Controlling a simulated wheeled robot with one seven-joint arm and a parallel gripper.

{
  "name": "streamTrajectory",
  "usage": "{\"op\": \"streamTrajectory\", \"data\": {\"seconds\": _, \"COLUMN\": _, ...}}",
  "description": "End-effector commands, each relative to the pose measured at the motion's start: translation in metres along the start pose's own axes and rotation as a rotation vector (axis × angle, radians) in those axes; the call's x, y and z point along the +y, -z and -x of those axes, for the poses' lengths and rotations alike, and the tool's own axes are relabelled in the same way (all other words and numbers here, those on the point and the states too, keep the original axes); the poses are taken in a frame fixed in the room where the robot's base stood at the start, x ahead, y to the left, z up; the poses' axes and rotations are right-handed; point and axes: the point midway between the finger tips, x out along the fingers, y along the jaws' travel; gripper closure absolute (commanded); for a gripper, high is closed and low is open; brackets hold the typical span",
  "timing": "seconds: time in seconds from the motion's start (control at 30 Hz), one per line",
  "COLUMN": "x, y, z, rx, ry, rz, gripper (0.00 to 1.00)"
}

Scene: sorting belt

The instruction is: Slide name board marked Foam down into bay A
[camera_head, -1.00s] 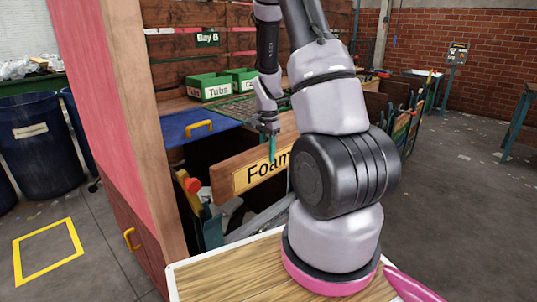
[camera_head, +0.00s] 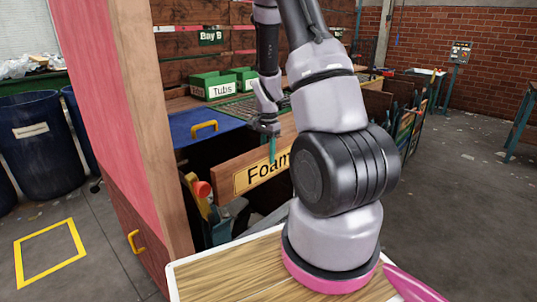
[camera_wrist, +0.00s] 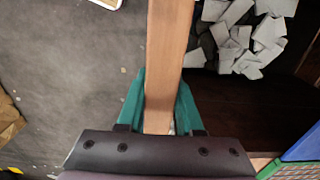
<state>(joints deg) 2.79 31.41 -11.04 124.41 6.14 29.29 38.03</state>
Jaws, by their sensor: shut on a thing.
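The wooden name board marked Foam (camera_head: 228,176) stands on edge across the front of an open bay, its yellow label facing me. In the head view its right part is hidden behind my arm. My gripper (camera_head: 271,140) is shut on the top edge of the board. In the wrist view the board (camera_wrist: 169,60) runs up the picture between the teal fingers of my gripper (camera_wrist: 160,110). The bay's letter is not visible, and I cannot tell whether the board's ends sit in slots.
Pale scraps (camera_wrist: 245,35) lie in the dark bay behind the board. A blue lid with a yellow handle (camera_head: 203,127) and green Tubs bins (camera_head: 212,87) are beyond. A red-knobbed post (camera_head: 201,188) stands at the board's left end. A pink-sided cabinet (camera_head: 95,90) rises at left.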

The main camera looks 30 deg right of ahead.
Motion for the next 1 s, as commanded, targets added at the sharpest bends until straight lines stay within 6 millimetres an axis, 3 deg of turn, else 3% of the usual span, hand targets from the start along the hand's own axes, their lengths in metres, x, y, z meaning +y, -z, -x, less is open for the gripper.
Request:
{"op": "streamTrajectory", "data": {"seconds": 0.47, "x": 0.002, "y": 0.001, "z": -0.001, "rx": 0.001, "ry": 0.001, "rz": 0.000, "gripper": 1.00}}
{"op": "streamTrajectory", "data": {"seconds": 1.0, "x": 0.002, "y": 0.001, "z": -0.065, "rx": -0.001, "ry": -0.002, "rz": -0.001, "gripper": 1.00}}
